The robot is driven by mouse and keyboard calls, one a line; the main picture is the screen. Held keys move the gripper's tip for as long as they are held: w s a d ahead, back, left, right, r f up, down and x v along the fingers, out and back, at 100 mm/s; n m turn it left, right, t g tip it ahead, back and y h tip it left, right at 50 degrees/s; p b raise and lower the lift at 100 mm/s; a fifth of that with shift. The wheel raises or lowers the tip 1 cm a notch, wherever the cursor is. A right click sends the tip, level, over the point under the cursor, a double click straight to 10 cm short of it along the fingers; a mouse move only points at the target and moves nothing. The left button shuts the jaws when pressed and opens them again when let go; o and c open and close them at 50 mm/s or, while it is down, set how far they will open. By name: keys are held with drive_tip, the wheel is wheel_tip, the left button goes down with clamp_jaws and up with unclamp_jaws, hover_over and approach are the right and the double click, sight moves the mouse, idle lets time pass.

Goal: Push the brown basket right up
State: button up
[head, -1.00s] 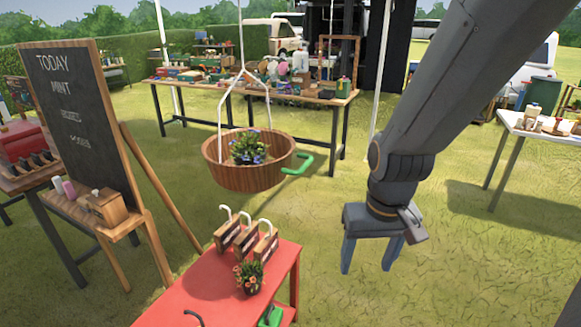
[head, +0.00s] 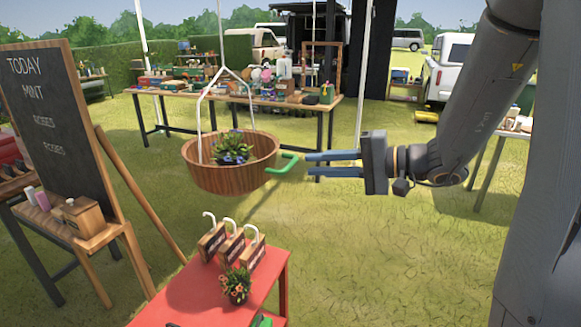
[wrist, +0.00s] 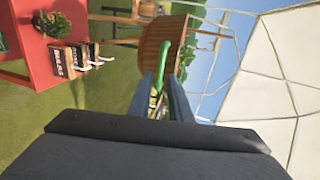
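The brown basket (head: 222,178) is a round wooden tub hanging from white straps, with a flowering plant inside. I cannot tell whether either finger touches the handle.
A red table (head: 215,300) with wooden boxes and a potted flower (head: 236,284) stands below in front. A chalkboard (head: 60,120) on an easel is at the left. A long table (head: 180,93) full of goods is behind the basket. Grass on the right is open.

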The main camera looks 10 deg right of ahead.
sight(293, 164)
drive_tip(key=shift+p+x, duration=1.15)
drive_tip(key=shift+x, duration=2.7)
clamp_jaws()
